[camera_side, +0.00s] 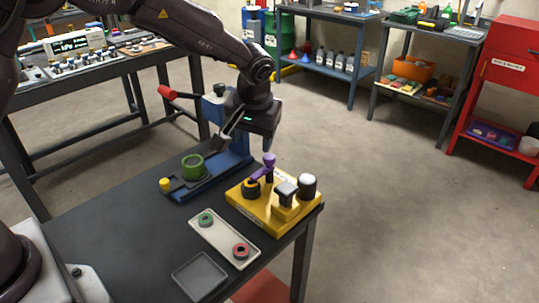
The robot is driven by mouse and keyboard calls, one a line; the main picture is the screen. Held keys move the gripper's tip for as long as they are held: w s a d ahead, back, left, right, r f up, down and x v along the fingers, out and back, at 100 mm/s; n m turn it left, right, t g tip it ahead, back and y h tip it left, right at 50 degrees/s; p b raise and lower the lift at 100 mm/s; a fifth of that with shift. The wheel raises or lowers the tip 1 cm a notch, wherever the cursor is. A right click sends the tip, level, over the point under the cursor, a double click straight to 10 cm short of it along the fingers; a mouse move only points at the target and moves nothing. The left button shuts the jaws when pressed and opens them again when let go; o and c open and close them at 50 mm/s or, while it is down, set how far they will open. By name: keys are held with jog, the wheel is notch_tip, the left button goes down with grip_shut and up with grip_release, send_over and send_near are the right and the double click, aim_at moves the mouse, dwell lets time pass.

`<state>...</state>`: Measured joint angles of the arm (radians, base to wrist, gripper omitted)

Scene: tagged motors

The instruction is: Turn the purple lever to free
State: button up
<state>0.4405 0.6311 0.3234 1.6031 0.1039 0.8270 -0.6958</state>
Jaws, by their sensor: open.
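The purple lever (265,169) stands on a yellow base block (247,203) near the right edge of the dark table. Its rounded knob points up, and its arm slopes down to the left toward a black round part. Lettering near the lever is too small to read. My gripper (222,143) is open and empty, above and to the left of the lever, apart from it. It hangs close in front of a blue press-like stand, and part of the fingers is hard to make out.
A blue stand with a red-handled bar (182,94) is behind my gripper. A green ring (193,167) and a yellow knob (165,184) are left of it. Black posts (308,186) rise beside the lever. A pale tray (223,236) with two small rings and an empty grey tray (200,276) lie in front.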

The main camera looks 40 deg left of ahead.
aim_at(269, 157)
jog(key=w+r+n+t, duration=0.1)
jog(key=w+n+t, duration=0.1)
jog(key=w+n, duration=0.25)
jog(key=shift+m, duration=0.25)
jog(key=x, duration=1.2)
jog(key=shift+a+f, duration=0.15)
jog(key=shift+f, duration=0.15)
jog(key=c, duration=0.9)
